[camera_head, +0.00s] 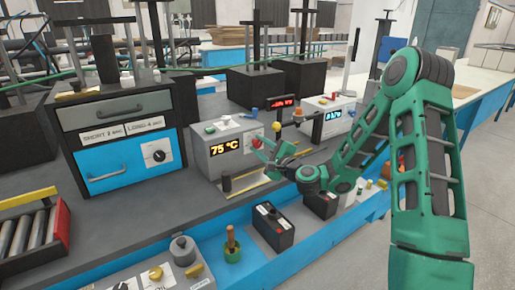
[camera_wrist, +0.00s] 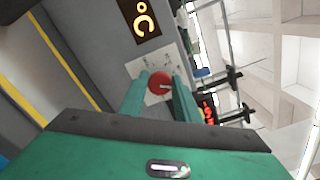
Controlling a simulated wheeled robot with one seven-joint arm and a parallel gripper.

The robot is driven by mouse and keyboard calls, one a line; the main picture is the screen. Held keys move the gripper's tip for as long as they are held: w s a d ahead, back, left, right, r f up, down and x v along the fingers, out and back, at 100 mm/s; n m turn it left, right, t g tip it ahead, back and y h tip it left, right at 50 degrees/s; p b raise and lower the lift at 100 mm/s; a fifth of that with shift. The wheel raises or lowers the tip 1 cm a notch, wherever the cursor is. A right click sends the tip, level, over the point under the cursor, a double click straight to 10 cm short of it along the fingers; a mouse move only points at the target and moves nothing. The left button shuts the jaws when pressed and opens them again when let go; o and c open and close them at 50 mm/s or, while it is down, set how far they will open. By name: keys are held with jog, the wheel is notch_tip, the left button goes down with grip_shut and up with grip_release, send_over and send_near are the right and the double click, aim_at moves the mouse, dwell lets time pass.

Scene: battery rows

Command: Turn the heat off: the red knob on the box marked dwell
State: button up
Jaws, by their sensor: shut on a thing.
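The red knob (camera_wrist: 159,83) sits on a pale plate on the front of a grey box, with a white pointer line on its face. The grey box (camera_head: 208,160) has a lit "75 °C" display; I cannot read the word dwell on it. In the head view the red knob (camera_head: 256,142) is at the box's right side. My green gripper (camera_head: 264,147) reaches it from the right. In the wrist view my gripper (camera_wrist: 161,78) has one finger on each side of the knob, shut on it. Small marks around the knob are too blurred to read.
A second pale box (camera_head: 330,118) with a blue display stands to the right, with a red display (camera_head: 283,104) behind. A black-and-blue oven unit (camera_head: 120,135) stands at left.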

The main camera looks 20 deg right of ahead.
jog(key=n, duration=0.7)
jog(key=shift+s+a+f, duration=0.1)
jog(key=shift+a+f, duration=0.05)
jog(key=shift+f, duration=0.1)
jog(key=n, duration=0.6)
jog(key=shift+f+n, duration=0.15)
jog(key=shift+n, duration=0.25)
jog(key=n, duration=1)
jog(key=shift+d+f, duration=0.1)
jog(key=shift+d, duration=0.1)
jog(key=shift+n, duration=0.3)
jog(key=o, duration=0.9)
jog(key=shift+o, duration=0.5)
